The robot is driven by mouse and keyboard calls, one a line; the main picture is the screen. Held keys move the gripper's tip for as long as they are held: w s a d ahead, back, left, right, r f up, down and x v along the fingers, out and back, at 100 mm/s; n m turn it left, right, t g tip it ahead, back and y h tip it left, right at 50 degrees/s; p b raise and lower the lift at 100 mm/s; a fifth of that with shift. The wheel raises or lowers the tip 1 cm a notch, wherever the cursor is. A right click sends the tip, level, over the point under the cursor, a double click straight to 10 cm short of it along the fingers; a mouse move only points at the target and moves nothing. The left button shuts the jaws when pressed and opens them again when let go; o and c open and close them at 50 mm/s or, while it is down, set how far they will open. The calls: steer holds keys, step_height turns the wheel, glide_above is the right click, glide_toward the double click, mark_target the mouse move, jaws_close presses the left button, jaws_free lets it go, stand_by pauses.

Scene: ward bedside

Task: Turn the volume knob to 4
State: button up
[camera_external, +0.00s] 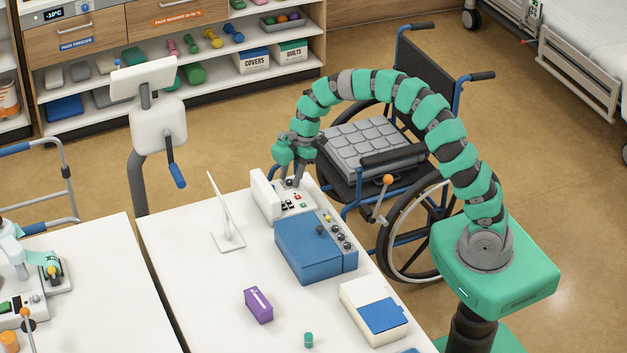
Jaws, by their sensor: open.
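My gripper (290,178) is at the end of the curved green arm. It is open and points down over the back of a white control unit (265,195) on the white table. The unit has a raised panel and small dark, red and green controls (291,203). Grey knob-like parts sit just under my fingertips, partly hidden by them; I cannot tell whether they touch. A blue box (300,250) in front of it carries several dark knobs (338,236) along its right side. No volume label or number can be read, so I cannot tell which knob is the volume knob or its setting.
A white upright panel (225,215), a purple box (258,305), a small green cylinder (308,340) and a white box with a blue lid (375,310) stand on the table (200,290). A wheelchair (400,150) stands close behind the table's right edge, below my arm.

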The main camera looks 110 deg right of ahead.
jaws_close()
